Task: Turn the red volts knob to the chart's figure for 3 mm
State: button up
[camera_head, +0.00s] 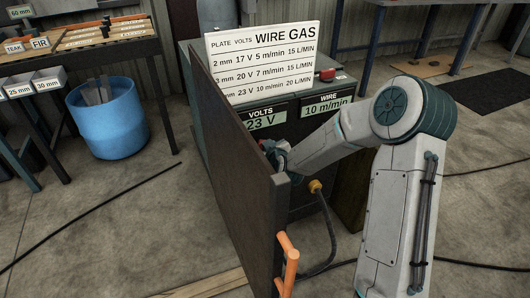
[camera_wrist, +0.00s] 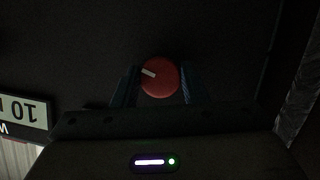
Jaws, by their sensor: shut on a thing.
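The red volts knob (camera_wrist: 162,80) is on the dark panel in the wrist view, its white mark pointing left and slightly up in that picture. My gripper (camera_wrist: 158,90) is shut on it, a finger on each side. In the head view my gripper (camera_head: 273,150) is partly behind the open door and the knob is hidden. The volts display (camera_head: 265,120) reads 23 V. The chart (camera_head: 262,62) lists 17 V, 20 V and 23 V rows. The top row is 2 mm; the door's edge partly covers the lower rows' plate figures.
The dark door (camera_head: 235,150) stands open left of my gripper, with an orange handle (camera_head: 288,262). The wire display (camera_head: 326,105) reads 10 m/min. A red part (camera_head: 327,75) sits on the machine's top. A yellow connector (camera_head: 315,187) and cable are below. A blue bin (camera_head: 110,125) stands left.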

jog(key=n+t+h+b, duration=0.1)
jog(key=n+h+b, duration=0.1)
jog(key=b, duration=0.3)
jog(key=shift+a+f+n, duration=0.1)
jog(key=shift+n, duration=0.6)
jog(key=o, duration=0.9)
jog(key=shift+o, duration=0.2)
jog(key=shift+s, duration=0.15)
jog(key=p+v, duration=0.1)
jog(key=v, duration=1.2)
jog(key=shift+s+p, duration=0.35)
jog(key=shift+s, duration=0.05)
